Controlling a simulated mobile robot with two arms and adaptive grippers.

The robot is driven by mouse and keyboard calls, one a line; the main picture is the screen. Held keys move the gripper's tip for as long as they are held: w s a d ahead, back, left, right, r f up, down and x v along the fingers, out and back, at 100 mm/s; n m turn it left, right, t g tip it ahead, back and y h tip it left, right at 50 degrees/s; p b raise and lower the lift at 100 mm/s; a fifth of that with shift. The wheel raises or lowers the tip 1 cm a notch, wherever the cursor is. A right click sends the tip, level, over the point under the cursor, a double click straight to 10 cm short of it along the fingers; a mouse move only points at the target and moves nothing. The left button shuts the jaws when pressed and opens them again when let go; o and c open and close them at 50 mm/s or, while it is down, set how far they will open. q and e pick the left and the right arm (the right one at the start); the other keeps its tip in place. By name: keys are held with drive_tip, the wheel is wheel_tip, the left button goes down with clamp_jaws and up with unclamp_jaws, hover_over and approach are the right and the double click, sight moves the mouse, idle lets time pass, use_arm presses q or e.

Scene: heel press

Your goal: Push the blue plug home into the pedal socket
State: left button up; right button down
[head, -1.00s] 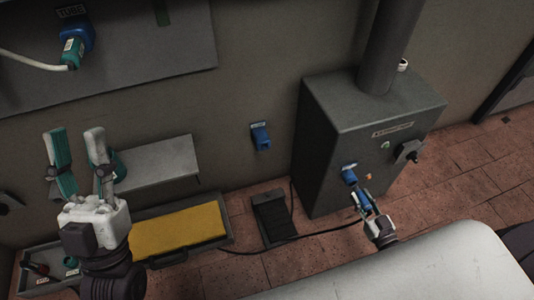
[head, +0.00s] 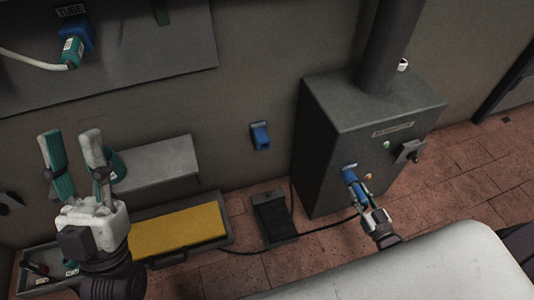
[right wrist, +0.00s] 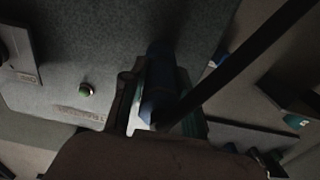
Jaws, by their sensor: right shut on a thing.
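The blue pedal socket (head: 348,173) is on the front of the grey cabinet. My right gripper (head: 363,190) is shut on the blue plug (head: 358,189), which lines up with the socket and seems to meet it. How deep the plug sits cannot be told. In the right wrist view the dark blue plug (right wrist: 158,88) is between the fingers, partly covered by a dark cable, and points at the cabinet face. My left gripper (head: 74,150) is open and empty at the left, far from the cabinet.
The grey cabinet (head: 330,140) has a green button (head: 387,145) and a black handle right of the socket. A black pedal (head: 272,217) with a cable lies on the floor. A yellow-topped tray (head: 180,231) and grey shelf (head: 160,165) stand left. Another blue socket (head: 260,136) is on the wall.

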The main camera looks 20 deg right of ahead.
drive_tip(key=shift+w, duration=0.3)
drive_tip(key=c, duration=0.8)
unclamp_jaws()
drive_tip(key=shift+s, duration=0.1)
drive_tip(key=s, duration=1.1)
drive_tip(key=shift+s+d, duration=0.2)
drive_tip(key=shift+s, duration=0.2)
